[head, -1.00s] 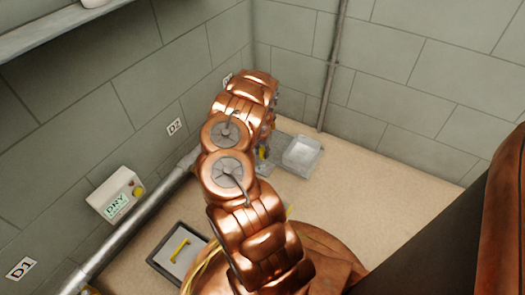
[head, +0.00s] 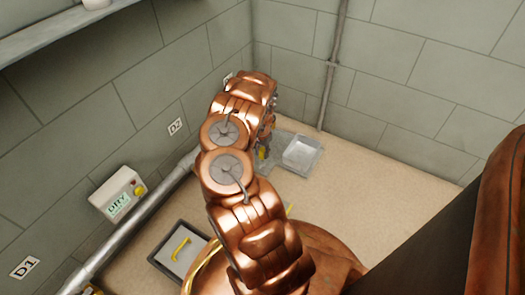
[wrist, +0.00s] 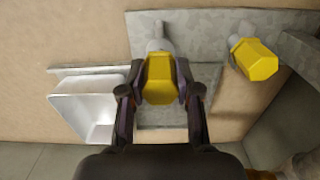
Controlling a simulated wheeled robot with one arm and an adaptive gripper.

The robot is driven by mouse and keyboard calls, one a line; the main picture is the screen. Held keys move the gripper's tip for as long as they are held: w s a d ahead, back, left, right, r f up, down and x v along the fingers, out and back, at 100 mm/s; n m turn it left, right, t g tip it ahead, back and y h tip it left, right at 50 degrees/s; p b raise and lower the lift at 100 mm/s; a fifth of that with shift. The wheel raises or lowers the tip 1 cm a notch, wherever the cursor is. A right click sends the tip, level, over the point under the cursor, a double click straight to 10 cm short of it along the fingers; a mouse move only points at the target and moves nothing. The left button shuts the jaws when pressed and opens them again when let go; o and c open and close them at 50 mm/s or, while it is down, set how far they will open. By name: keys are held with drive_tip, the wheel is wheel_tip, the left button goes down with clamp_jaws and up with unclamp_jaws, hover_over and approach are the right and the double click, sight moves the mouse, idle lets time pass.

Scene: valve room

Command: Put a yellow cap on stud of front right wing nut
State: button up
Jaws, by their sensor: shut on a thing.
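In the wrist view my gripper (wrist: 158,90) is shut on a yellow cap (wrist: 158,80), with one dark finger on each side. A grey upright part (wrist: 157,44), likely a wing nut and stud, shows just behind the held cap. I cannot tell whether the cap is on the stud or above it. A second yellow cap (wrist: 257,61) sits on another grey fitting to the right, apart from my gripper. Both fittings are at a grey metal plate (wrist: 195,22). In the head view my arm hides the gripper, and only a bit of yellow shows beside it.
An open pale metal tray (wrist: 82,105) lies left of my gripper; it also shows in the head view (head: 301,153). Floor right of the tray is clear.

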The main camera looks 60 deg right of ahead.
drive_tip(key=shift+f, duration=1.1)
idle(1.7)
drive_tip(key=o, duration=1)
drive_tip(key=o, duration=0.5)
drive_tip(key=shift+r, duration=0.2)
drive_tip(key=shift+r+p, duration=3.6)
drive_tip(key=shift+p, duration=0.1)
